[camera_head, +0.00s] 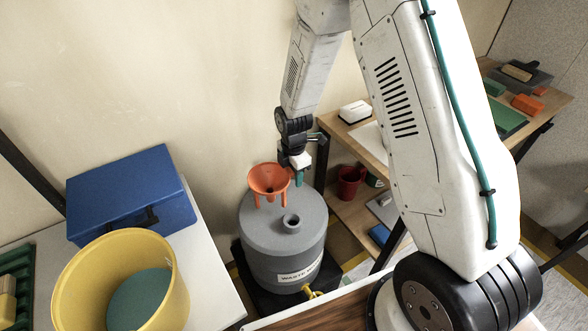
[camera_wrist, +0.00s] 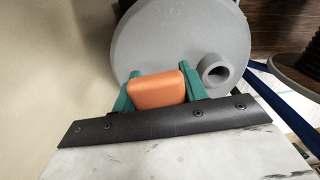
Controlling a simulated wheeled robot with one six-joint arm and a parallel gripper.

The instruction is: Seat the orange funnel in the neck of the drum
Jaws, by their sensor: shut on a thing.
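The orange funnel (camera_head: 268,180) is upright over the grey drum (camera_head: 262,240) in the head view, up and left of the drum's open neck (camera_head: 291,222). It appears apart from the neck. My gripper (camera_head: 298,177) is at the funnel's right side, and its teal fingers are shut on it. In the wrist view, an orange rounded block, part of the funnel (camera_wrist: 156,90), sits between my gripper's teal fingers (camera_wrist: 160,74); the cone is hidden there. The neck (camera_wrist: 215,71) shows to the right on the drum lid (camera_wrist: 165,35), with its hole clear.
A yellow bucket (camera_head: 173,300) and a blue toolbox (camera_head: 130,195) stand on the left table. A wooden shelf (camera_head: 345,135) with a red cup (camera_head: 350,182) below stands right of the drum. A yellow tap (camera_head: 311,292) sticks out at the drum's foot.

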